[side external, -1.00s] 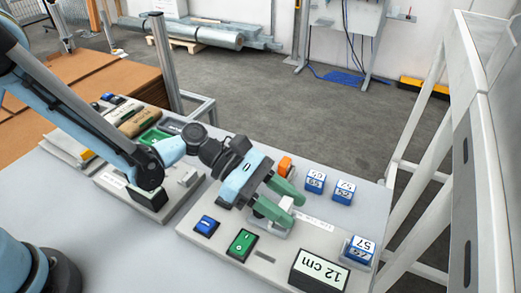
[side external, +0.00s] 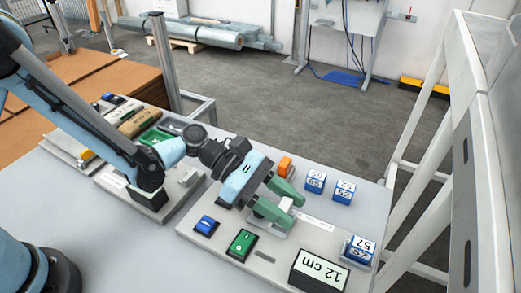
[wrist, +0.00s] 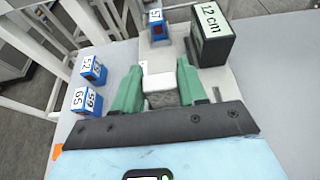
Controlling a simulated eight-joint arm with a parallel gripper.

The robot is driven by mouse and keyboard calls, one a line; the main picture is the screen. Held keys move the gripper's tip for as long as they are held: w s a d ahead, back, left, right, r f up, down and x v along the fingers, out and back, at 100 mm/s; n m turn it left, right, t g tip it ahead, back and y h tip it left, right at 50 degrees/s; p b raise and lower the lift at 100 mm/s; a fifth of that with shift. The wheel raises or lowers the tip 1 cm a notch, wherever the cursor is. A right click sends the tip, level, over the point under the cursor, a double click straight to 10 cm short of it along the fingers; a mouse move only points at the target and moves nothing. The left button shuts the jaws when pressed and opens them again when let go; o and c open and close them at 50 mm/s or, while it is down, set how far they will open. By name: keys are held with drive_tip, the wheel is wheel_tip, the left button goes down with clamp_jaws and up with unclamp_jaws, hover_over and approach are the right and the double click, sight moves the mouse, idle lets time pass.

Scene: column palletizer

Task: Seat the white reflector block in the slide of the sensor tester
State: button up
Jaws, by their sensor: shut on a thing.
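The white reflector block (side external: 286,203) is between the green fingers of my gripper (side external: 282,204), low over the tester plate. My gripper is shut on the block. The sensor tester (side external: 265,256) is a light grey plate with a black-framed display (side external: 319,270) reading 12 cm; the display also shows in the wrist view (wrist: 211,32). The slide under the block is mostly hidden, so I cannot tell whether the block is fully seated.
A blue block marked 57 (side external: 359,250) stands by the display. Two more numbered blue blocks (side external: 315,182) (side external: 343,192) stand at the back right. An orange piece (side external: 285,166) is behind my fingers. A green switch (side external: 241,243) and a blue switch (side external: 206,226) are at the front.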

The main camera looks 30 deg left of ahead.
drive_tip(key=shift+f, duration=0.6)
drive_tip(key=o, duration=1.4)
drive_tip(key=shift+r, duration=3.5)
